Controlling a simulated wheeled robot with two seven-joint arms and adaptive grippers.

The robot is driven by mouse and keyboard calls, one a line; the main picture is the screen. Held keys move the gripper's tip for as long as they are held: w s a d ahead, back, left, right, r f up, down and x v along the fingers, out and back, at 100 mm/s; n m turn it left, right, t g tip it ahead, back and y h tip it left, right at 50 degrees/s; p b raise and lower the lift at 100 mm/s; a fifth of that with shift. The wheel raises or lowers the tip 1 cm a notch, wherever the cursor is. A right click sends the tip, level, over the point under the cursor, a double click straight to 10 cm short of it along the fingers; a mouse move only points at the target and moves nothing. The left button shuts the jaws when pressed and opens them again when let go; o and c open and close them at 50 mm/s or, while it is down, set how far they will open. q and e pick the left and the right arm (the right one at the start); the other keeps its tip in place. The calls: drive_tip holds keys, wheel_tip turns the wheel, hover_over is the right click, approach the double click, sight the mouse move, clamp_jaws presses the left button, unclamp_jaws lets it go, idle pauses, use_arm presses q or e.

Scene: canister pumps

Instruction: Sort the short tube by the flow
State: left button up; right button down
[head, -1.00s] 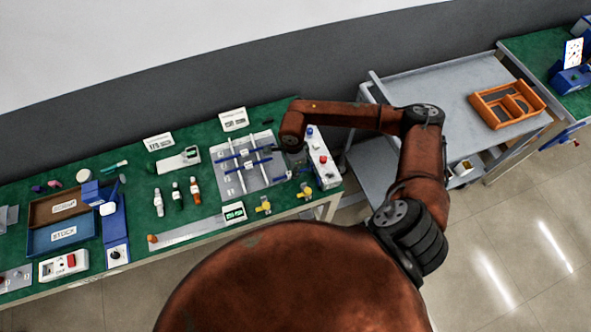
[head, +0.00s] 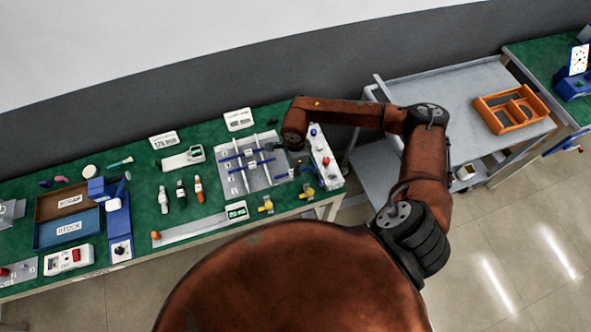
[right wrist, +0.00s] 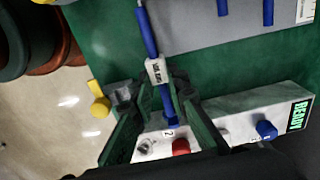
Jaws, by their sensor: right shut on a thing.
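A blue tube (right wrist: 146,30) with a white tag (right wrist: 157,72) runs down between the fingers of my right gripper (right wrist: 155,95) in the right wrist view. The gripper is shut on this tube; the exact contact is partly hidden. In the head view my right gripper (head: 297,158) is small and dark, beside the white box with knobs (head: 323,158). That box also shows under the fingers in the right wrist view (right wrist: 225,132), with a READY display (right wrist: 300,115). A brown SCRAP bin (head: 45,208) and a blue STOCK bin (head: 45,236) stand at the left. My left gripper is not in view.
A grey plate (head: 236,188) with blue tubes lies left of the gripper. Yellow valves (head: 266,204) sit near the bench's front edge. Several small bottles (head: 198,189) stand left of the plate. A grey cart (head: 450,95) carries an orange tray (head: 512,108) at right.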

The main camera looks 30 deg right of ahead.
drive_tip(key=shift+r+p, duration=0.85)
drive_tip(key=shift+r, duration=1.05)
idle(1.8)
